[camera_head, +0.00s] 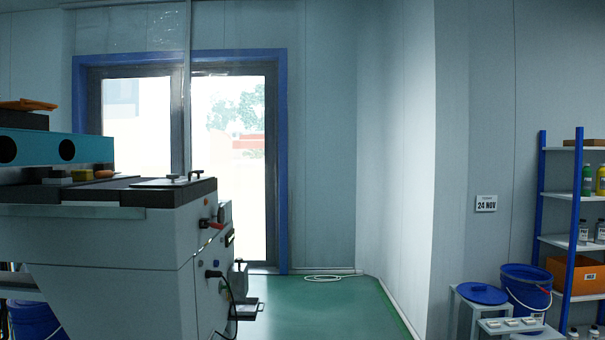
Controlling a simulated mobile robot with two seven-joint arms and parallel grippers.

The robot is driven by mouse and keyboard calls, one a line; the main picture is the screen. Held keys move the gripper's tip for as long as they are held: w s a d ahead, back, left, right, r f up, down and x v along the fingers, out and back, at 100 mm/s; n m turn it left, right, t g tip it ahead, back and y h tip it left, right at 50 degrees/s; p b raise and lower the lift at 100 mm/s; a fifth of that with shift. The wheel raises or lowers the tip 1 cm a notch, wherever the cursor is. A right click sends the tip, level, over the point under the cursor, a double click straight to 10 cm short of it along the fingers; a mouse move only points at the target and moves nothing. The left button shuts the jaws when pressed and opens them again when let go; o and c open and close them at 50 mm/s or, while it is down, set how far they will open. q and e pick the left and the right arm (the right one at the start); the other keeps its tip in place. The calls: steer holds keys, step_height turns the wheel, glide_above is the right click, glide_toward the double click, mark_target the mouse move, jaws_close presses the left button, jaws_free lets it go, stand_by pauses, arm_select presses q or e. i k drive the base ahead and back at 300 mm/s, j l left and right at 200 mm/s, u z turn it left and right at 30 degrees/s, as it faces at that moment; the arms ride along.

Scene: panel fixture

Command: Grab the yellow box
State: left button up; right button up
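A small yellow block (82,176), which looks like the yellow box, lies on the dark top of the grey machine (120,250) at the left. It sits under the edge of a teal beam (85,149) with round dark holes. A grey block (55,180) is to its left and an orange-brown rounded item (104,174) is close to its right; I cannot tell if they touch it. Neither of my grippers is in view.
The machine has a red handle (211,224) and a hanging black cable (232,300) on its right side. Green floor (320,305) is free to its right. A blue bucket (526,290), a stool (482,296) and a shelf (544,220) stand at the right.

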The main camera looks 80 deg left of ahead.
mark_target(78, 175)
steer(key=u, duration=3.8)
